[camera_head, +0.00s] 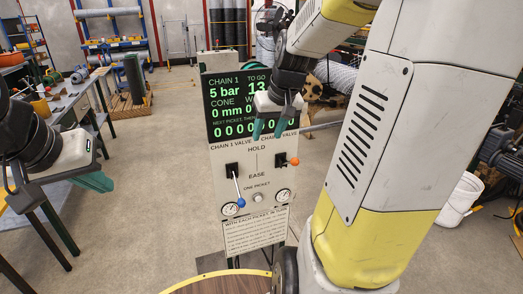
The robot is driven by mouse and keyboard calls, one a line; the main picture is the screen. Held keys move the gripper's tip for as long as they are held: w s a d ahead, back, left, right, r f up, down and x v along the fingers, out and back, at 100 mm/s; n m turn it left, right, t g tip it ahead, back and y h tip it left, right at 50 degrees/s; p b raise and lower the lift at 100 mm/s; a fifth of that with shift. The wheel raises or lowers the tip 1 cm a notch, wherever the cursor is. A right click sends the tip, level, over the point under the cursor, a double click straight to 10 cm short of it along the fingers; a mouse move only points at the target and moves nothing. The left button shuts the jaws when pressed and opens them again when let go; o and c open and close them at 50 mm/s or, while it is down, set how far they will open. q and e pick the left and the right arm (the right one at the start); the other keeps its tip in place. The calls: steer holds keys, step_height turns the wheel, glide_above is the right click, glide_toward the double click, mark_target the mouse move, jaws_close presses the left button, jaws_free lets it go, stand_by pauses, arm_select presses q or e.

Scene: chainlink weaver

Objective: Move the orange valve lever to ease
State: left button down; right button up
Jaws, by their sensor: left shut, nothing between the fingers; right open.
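The orange valve lever (292,161) is a small orange knob on a short stem at the right black slot of the grey control panel (258,213). It stands near the height of the printed word HOLD, above the word EASE. A second lever with a blue knob (241,202) hangs down from the left slot. My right gripper (268,134) is open and empty in front of the display's lower edge, above and left of the orange knob, apart from it. My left gripper (98,182) is shut and empty at the left, away from the panel.
A green-lettered display (228,110) tops the panel; my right gripper covers part of it. Two gauges (283,195) and a round button (258,197) sit lower. My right arm fills the right side. A workbench (75,98) stands at left, a white bucket (460,200) at right.

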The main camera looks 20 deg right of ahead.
steer(key=w+d+f, duration=0.6)
steer(key=d, duration=0.1)
steer(key=m, duration=0.1)
glide_toward(292, 162)
steer(key=shift+g, duration=0.3)
steer(key=w+f, duration=0.2)
steer(key=w+d+f, duration=0.1)
steer(key=w+f, duration=0.1)
steer(key=shift+d, duration=0.25)
steer(key=x, duration=0.7)
steer(key=shift+w+a+f, duration=0.15)
steer(key=shift+f, duration=0.1)
steer(key=shift+c, duration=0.5)
jaws_close()
